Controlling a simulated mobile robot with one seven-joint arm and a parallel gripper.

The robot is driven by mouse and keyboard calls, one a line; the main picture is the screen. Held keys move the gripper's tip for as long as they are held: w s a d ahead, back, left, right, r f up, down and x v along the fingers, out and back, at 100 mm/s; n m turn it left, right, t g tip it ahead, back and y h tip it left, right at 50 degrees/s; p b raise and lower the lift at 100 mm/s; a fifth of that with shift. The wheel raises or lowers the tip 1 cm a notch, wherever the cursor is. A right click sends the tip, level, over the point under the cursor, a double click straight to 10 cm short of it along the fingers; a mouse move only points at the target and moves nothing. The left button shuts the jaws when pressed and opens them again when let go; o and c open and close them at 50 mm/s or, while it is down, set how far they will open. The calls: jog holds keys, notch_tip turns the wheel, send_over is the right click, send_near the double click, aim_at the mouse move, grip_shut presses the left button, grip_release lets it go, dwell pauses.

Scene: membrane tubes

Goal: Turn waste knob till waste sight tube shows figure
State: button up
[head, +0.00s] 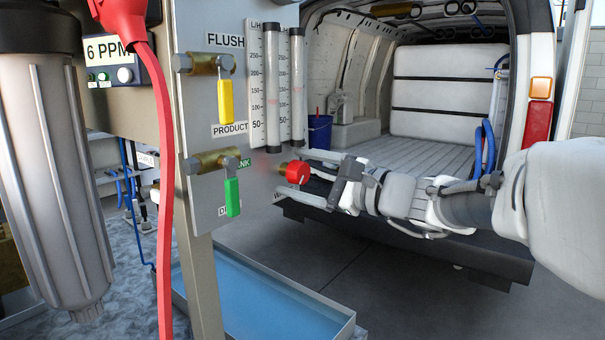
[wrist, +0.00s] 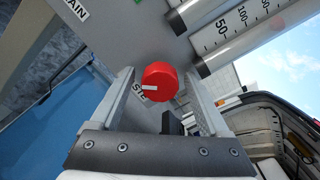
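The red waste knob (head: 297,172) sits low on the grey panel, on a brass fitting. In the wrist view the knob (wrist: 160,80) has a white mark pointing left; a partly hidden label shows beside it. My gripper (head: 291,174) is open, its two fingers on either side of the knob with gaps. The fingers (wrist: 163,88) do not appear to touch it. Two clear sight tubes stand on the panel, a left one (head: 271,85) and a right one (head: 297,85), with printed scales. I cannot tell which is waste, nor any float level.
A yellow-handled valve (head: 225,100) and a green-handled valve (head: 232,195) are left on the panel. A blue tray (head: 250,305) lies below. An open van (head: 440,110) stands behind my arm.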

jog(key=p+v, duration=0.1)
jog(key=v, duration=1.6)
jog(key=shift+d, duration=0.2)
jog(key=shift+s+f, duration=0.1)
jog(key=shift+s, duration=0.05)
